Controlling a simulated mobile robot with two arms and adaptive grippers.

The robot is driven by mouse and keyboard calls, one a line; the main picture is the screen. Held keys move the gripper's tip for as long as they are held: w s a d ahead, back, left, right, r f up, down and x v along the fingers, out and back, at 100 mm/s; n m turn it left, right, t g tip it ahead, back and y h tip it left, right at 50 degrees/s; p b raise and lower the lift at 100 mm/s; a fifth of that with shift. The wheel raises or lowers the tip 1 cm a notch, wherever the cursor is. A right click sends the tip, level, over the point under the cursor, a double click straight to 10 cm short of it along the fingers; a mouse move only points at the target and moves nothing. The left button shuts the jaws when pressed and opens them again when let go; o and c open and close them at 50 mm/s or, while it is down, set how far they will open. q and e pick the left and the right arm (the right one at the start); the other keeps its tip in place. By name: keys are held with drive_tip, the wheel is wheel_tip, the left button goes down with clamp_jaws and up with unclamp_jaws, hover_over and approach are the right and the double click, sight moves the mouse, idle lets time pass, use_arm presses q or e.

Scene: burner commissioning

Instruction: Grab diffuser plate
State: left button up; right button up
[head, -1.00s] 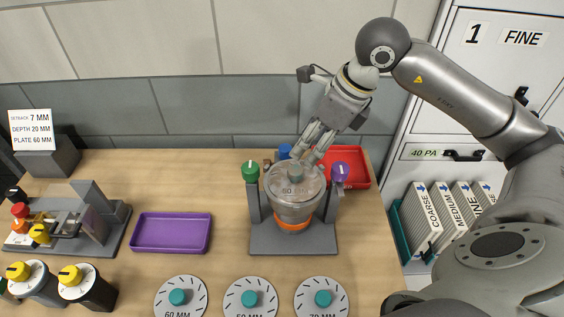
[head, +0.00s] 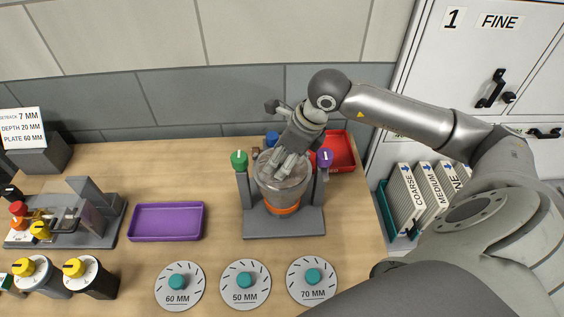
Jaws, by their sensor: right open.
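Three grey diffuser plates with teal knobs lie flat at the front of the table: 60 MM (head: 180,298), 50 MM (head: 246,298) and 70 MM (head: 313,292). A clear burner vessel (head: 282,192) with an orange band stands in a grey stand (head: 285,222) between a green knob (head: 239,160) and a purple knob (head: 325,158). My right gripper (head: 284,168) is open, pointing down at the vessel's top and hiding most of it. I cannot tell whether its fingers touch anything there. My left gripper is out of view.
A purple tray (head: 166,236) lies left of the stand. A red tray (head: 341,166) is behind it on the right. A card (head: 22,128) reads PLATE 60 MM. Yellow-knobbed units (head: 90,284) stand front left. A filter rack (head: 388,222) is at right.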

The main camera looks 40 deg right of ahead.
drive_tip(key=shift+c, duration=1.3)
drive_tip(key=shift+s, duration=0.1)
clamp_jaws()
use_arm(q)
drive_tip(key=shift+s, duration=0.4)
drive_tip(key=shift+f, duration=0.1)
use_arm(e)
drive_tip(key=shift+r, duration=0.15)
drive_tip(key=shift+r, duration=0.2)
drive_tip(key=shift+w+r+b, duration=0.2)
drive_tip(key=shift+r+b, duration=0.2)
drive_tip(key=shift+r, duration=0.7)
use_arm(q)
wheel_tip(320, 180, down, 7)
drive_tip(key=b, duration=0.6)
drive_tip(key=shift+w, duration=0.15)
use_arm(e)
drive_tip(key=s+a+r, duration=0.3)
drive_tip(key=s+r, duration=0.7)
drive_tip(key=s, duration=0.3)
drive_tip(key=shift+s, duration=0.3)
